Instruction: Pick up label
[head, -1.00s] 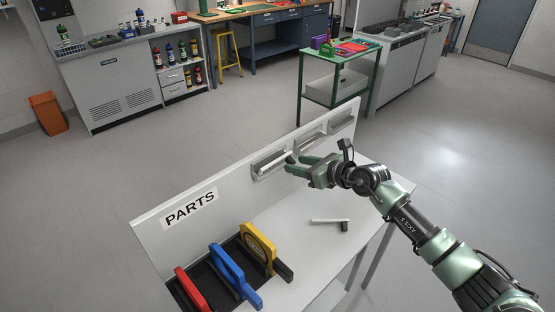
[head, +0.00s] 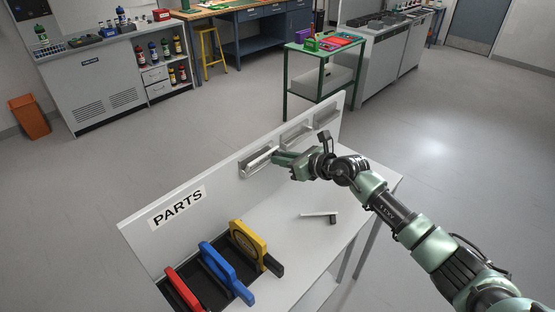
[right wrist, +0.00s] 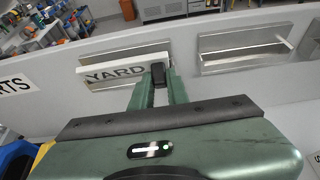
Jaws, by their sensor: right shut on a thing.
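A label (right wrist: 118,62) with the word YARD sits at the left metal holder on the upright panel, seen from above in the right wrist view. It shows as a pale bar in the head view (head: 261,161). My right gripper (right wrist: 158,88) is shut on the label's small black block, at the label's right end. My right gripper (head: 277,158) reaches the holder from the right in the head view. The label still appears in or against the holder; I cannot tell whether it is clear of it. My left gripper is not in view.
Another white piece with a black block (head: 320,214) lies on the table (head: 275,226). Further holders (head: 297,136) line the panel to the right. Red, blue and yellow (head: 248,244) handled parts stand in a black tray at the left, below the PARTS sign (head: 179,206).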

